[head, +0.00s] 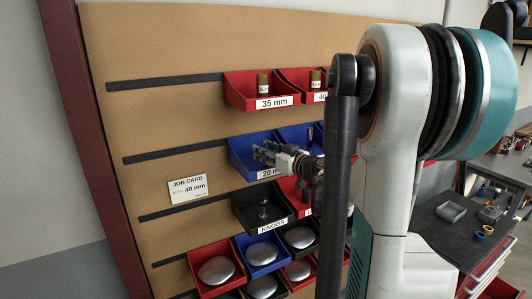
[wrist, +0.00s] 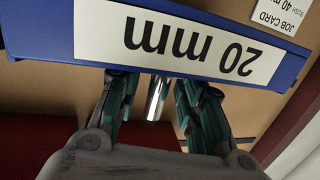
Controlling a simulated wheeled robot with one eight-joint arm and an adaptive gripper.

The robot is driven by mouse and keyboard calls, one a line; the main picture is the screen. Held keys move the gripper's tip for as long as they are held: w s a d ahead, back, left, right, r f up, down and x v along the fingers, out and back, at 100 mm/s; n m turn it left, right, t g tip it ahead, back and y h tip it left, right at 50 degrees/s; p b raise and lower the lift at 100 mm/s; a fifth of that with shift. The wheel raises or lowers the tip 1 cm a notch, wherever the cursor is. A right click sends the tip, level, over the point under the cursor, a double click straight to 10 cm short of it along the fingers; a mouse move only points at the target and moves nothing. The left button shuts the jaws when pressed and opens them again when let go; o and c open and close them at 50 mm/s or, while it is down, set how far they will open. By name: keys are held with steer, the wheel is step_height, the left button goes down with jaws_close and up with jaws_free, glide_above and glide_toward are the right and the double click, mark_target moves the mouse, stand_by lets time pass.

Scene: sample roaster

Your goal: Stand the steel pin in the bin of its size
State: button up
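A shiny steel pin (wrist: 157,98) shows in the wrist view, upright behind the front wall of the blue bin labelled 20 mm (wrist: 190,50). The wrist view is upside down. My gripper (wrist: 156,90) has its two teal fingers on either side of the pin, with a narrow gap showing on each side. The fingers reach past the bin's front wall. In the head view my gripper (head: 265,153) is over the same blue bin (head: 240,163), and the pin cannot be made out there. The pin's foot is hidden by the label wall.
Above are red bins labelled 35 mm (head: 273,102) and 40 mm (head: 320,97), each holding a brass-coloured piece. A second blue bin (head: 294,136) adjoins on the right. Below are a black KNOBS bin (head: 261,228) and several bins of domed parts. A job card (head: 188,189) hangs left.

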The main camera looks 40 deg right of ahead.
steer(key=shift+r, duration=0.2)
steer(key=s, duration=1.2)
steer(key=shift+a+r+p, duration=0.25)
steer(key=shift+r+p, duration=0.05)
steer(key=shift+r, duration=0.15)
